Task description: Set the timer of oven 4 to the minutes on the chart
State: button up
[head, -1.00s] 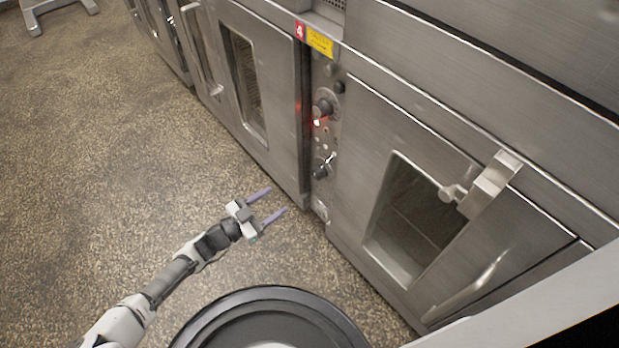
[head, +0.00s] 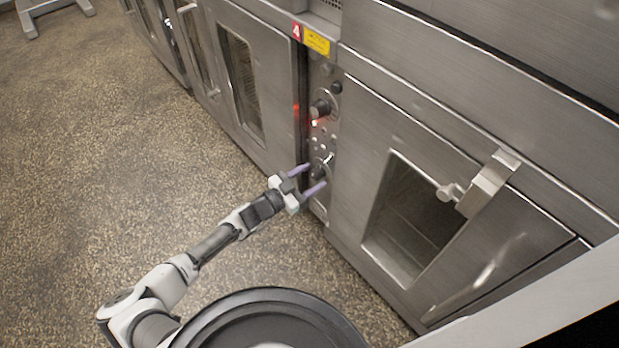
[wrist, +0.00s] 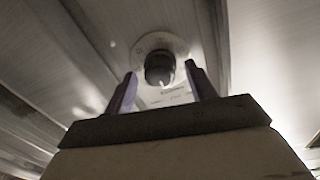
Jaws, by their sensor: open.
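Oven 4 (head: 400,190) has a red label with a 4 (head: 297,31) above its narrow control panel (head: 328,135). An upper knob (head: 320,108) has a lit red lamp just below it. A lower dark knob (head: 319,170) sits near my gripper (head: 308,178). My gripper is open, its two purple fingers pointing at the panel around the lower knob's height. In the wrist view, a dark round knob (wrist: 159,68) on a pale dial plate lies ahead between the open fingers (wrist: 160,85). The dial's markings are too blurred to read. No chart can be made out.
A yellow label (head: 316,41) is beside the number. The right oven door has a window and a protruding latch handle (head: 488,184). Another oven door (head: 247,85) stands left of the panel.

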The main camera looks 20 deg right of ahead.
jog(key=c, duration=1)
jog(key=shift+o, duration=0.2)
jog(key=shift+m, duration=0.3)
jog(key=m+b, duration=0.1)
jog(key=m, duration=0.3)
jog(key=m+b, duration=0.1)
jog(key=m, duration=0.4)
jog(key=shift+m+y, duration=0.3)
jog(key=m+b, duration=0.1)
jog(key=m, duration=0.4)
jog(key=shift+m+b, duration=0.8)
jog(key=shift+m, duration=1.2)
